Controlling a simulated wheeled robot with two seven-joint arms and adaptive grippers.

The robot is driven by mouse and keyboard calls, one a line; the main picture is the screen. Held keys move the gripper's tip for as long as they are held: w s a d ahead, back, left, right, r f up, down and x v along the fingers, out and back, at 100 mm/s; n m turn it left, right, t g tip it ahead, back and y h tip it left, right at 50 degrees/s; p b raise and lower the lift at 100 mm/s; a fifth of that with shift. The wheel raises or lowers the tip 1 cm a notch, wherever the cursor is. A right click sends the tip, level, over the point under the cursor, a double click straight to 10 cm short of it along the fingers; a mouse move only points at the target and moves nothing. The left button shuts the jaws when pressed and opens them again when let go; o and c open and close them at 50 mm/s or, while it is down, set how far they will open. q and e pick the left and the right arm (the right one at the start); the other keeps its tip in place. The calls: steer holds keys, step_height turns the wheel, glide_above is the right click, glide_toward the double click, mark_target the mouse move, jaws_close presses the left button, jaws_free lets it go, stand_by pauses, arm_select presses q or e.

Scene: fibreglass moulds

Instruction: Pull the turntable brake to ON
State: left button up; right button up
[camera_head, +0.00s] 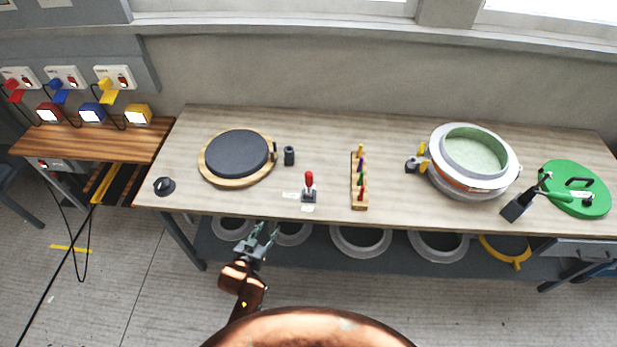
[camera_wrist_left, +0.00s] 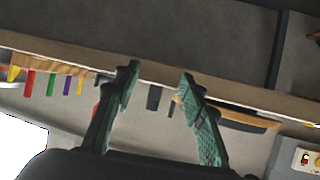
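The turntable (camera_head: 236,157) has a dark round top on a wooden base, at the left of the bench. A red-handled lever (camera_head: 309,185) on a small dark base stands near the bench's front edge, right of the turntable. It looks about upright. Small white labels (camera_head: 291,196) beside it are too small to read. My left gripper (camera_head: 262,236) is in front of the bench edge, left of and nearer than the lever, touching nothing. In the left wrist view its fingers (camera_wrist_left: 160,85) are apart and empty. My right gripper is not in view.
A dark block (camera_head: 289,156) stands beside the turntable and a black knob (camera_head: 164,186) at the left front corner. A wooden rack (camera_head: 359,185) with coloured pegs is right of the lever. A round mould (camera_head: 436,185) and green lid (camera_head: 590,203) are farther right. Rings lie on the lower shelf.

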mark_target(307, 181)
arm_select(q)
steer(key=w+d+r+t+h, duration=0.1)
steer(key=w+d+r, duration=0.3)
steer(key=w, duration=0.1)
steer(key=w+d+r+m+t+h, duration=0.1)
steer(key=w+d+r, duration=0.3)
steer(key=w+d, duration=0.1)
steer(key=w+d+r+m+t+h, duration=0.1)
steer(key=w+d+r+t+h, duration=0.1)
steer(key=w+d+r, duration=0.1)
steer(key=shift+w+d+r, duration=0.2)
steer(key=shift+w+d, duration=0.15)
steer(key=shift+w, duration=0.2)
steer(key=shift+w+d+r, duration=0.2)
steer(key=shift+w+d, duration=0.15)
steer(key=shift+w, duration=0.2)
steer(key=shift+w+d, duration=0.15)
steer(key=shift+w, duration=0.3)
jaws_close()
